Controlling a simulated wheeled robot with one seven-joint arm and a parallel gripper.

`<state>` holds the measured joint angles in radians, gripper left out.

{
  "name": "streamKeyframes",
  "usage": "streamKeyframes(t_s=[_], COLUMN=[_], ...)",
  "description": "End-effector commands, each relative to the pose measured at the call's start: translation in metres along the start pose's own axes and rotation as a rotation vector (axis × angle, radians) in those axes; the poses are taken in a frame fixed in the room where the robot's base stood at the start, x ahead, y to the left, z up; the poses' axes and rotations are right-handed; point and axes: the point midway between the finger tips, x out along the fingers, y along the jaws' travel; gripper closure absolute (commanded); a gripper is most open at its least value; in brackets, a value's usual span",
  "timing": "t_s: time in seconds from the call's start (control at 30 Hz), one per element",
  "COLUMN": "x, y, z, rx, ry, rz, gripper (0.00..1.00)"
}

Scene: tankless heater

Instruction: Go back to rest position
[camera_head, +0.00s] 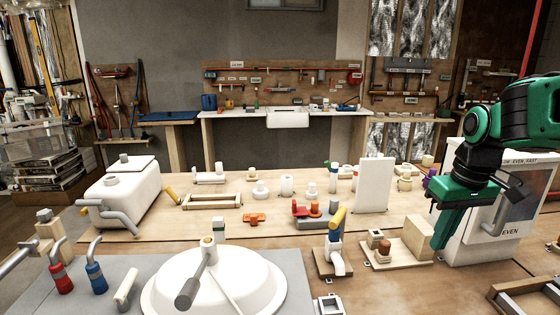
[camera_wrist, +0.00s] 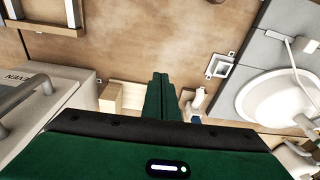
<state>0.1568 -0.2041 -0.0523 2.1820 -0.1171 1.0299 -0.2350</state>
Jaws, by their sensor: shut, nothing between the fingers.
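My green gripper (camera_head: 436,240) hangs at the right in the head view, above the table and in front of the white heater box (camera_head: 490,235) lettered "EVEN". Its fingers are closed together with nothing between them, as the wrist view also shows (camera_wrist: 159,78). The fingers point down near a wooden block (camera_head: 418,238) that stands on a small board; in the head view the gripper overlaps the block's right side. I cannot tell whether they touch. The heater's grey handle also shows at the left of the wrist view (camera_wrist: 30,95).
A valve stand with a yellow handle (camera_head: 337,225) is left of the block. A white basin (camera_head: 213,285) lies front left, with red (camera_head: 60,278) and blue (camera_head: 96,277) handles beside it. A white panel (camera_head: 374,185) stands mid-table. A wooden frame (camera_head: 530,290) lies front right.

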Motion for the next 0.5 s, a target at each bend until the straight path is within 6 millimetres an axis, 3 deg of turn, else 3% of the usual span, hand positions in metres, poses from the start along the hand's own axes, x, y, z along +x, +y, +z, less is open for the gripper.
streamKeyframes(t_s=[0.1, 0.3, 0.5], x=[0.007, 0.025, 0.039], y=[0.019, 0.034, 0.035], z=[0.06, 0.153, 0.208], rx=[0.189, 0.478, 0.649], ry=[-0.031, -0.085, -0.118], rz=[0.024, 0.049, 0.059], gripper=[1.0, 1.0, 1.0])
